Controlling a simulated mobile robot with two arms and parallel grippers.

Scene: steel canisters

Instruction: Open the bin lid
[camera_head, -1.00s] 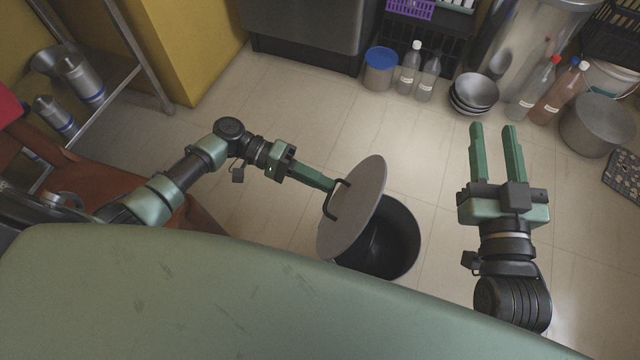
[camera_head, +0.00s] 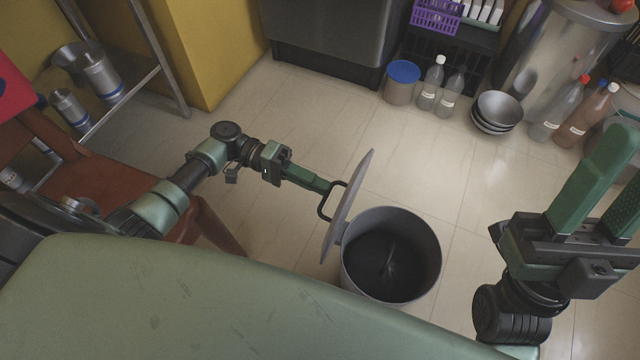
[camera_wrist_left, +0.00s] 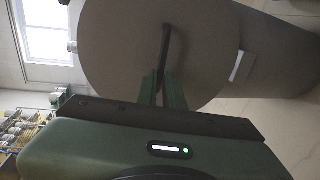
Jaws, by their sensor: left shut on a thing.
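The grey bin (camera_head: 425,270) stands on the tiled floor with its dark inside open to view. Its round lid (camera_head: 349,205) is tilted up nearly on edge at the bin's left side. My left gripper (camera_head: 328,187) is shut on the lid's black handle (camera_head: 323,205). In the left wrist view, the lid (camera_wrist_left: 120,40) fills the top, with the handle (camera_wrist_left: 166,45) between the fingers (camera_wrist_left: 164,88) and the bin's side (camera_wrist_left: 275,55) to the right. My right gripper (camera_head: 605,190) is open and empty at the right, apart from the bin.
Bottles (camera_head: 431,82), a blue-lidded tub (camera_head: 402,84) and stacked bowls (camera_head: 497,112) stand along the back. A brown chair (camera_head: 110,180) and a metal rack (camera_head: 160,65) are at the left. The floor behind the bin is clear.

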